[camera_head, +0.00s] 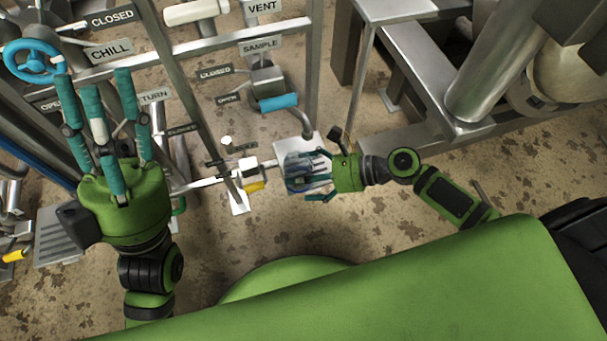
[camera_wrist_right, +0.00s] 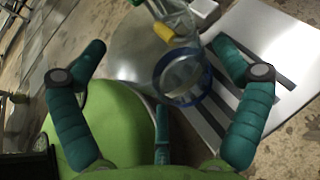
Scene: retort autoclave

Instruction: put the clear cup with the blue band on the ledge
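The clear cup with the blue band (camera_head: 297,172) is between the fingers of my right gripper (camera_head: 318,175) in the head view. In the right wrist view the cup (camera_wrist_right: 181,76) shows its blue ring near the right-hand finger. My right gripper (camera_wrist_right: 160,60) has its fingers spread on both sides of the cup, with a gap on the left; firm contact is not clear. A pale metal plate with dark slots (camera_wrist_right: 275,45), perhaps the ledge, lies beyond the cup. It shows in the head view as a pale plate (camera_head: 300,146). My left gripper (camera_head: 98,100) is open and empty, fingers extended.
A pipe frame with labels and valves stands at left and centre, with a blue wheel (camera_head: 34,60), a blue handle (camera_head: 279,102) and a yellow handle (camera_head: 254,187) close to the cup. A slotted plate (camera_head: 62,236) is at lower left. Metal framework fills the upper right.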

